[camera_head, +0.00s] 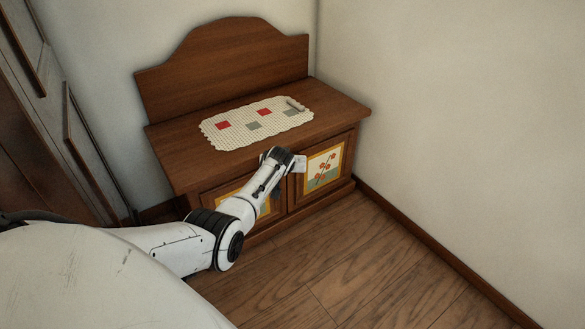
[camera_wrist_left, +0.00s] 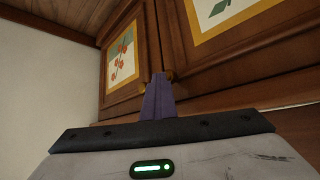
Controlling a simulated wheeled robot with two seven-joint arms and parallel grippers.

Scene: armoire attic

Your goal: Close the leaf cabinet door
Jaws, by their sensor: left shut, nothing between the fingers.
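The leaf cabinet door (camera_head: 222,194) is the left of two low doors in the head view, with a yellow-framed panel mostly hidden behind my left arm. In the left wrist view its green-leaf panel (camera_wrist_left: 228,10) shows at the top right, cut off by the edge. The door looks roughly in line with its neighbour; I cannot tell whether it is fully flush. My left gripper (camera_wrist_left: 160,82) is shut and empty, its purple fingertips at the seam between the doors. Contact is unclear. My right gripper is out of view.
The berry door (camera_head: 323,167) is on the right, looks closed, and also shows in the left wrist view (camera_wrist_left: 122,55). A checked cloth (camera_head: 240,128) lies on the cabinet top (camera_head: 335,103). Walls stand behind and right. The wooden floor (camera_head: 370,255) in front is clear.

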